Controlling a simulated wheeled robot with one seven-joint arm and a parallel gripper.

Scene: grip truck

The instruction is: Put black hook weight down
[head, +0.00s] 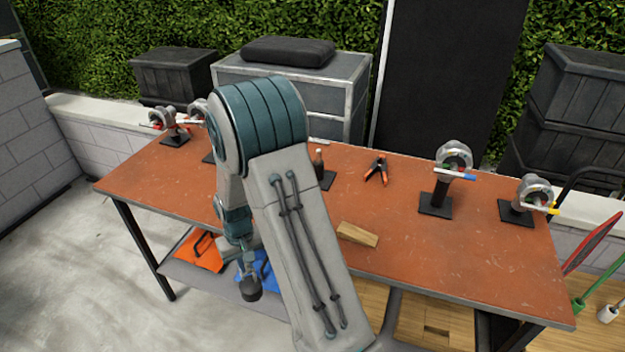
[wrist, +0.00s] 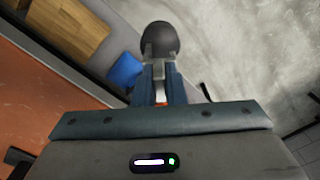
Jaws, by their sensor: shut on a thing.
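My gripper (wrist: 158,75) is shut on the black hook weight (wrist: 160,38), a dark rounded body that shows beyond the fingertips in the wrist view. In the head view the weight (head: 250,289) hangs below my gripper (head: 247,268), in front of the near edge of the orange-brown table. The weight's hook is mostly hidden between the fingers. Below and behind it in the head view are the table's lower shelf (head: 184,273), an orange item (head: 197,250) and a blue item (head: 265,272). I cannot tell whether the weight touches anything.
The tabletop (head: 400,235) holds a wooden wedge (head: 357,234), an orange-handled clamp (head: 376,170) and several metal clamps on black stands, such as this one (head: 436,200). Bare concrete floor (head: 70,290) lies at the left. My arm hides part of the table.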

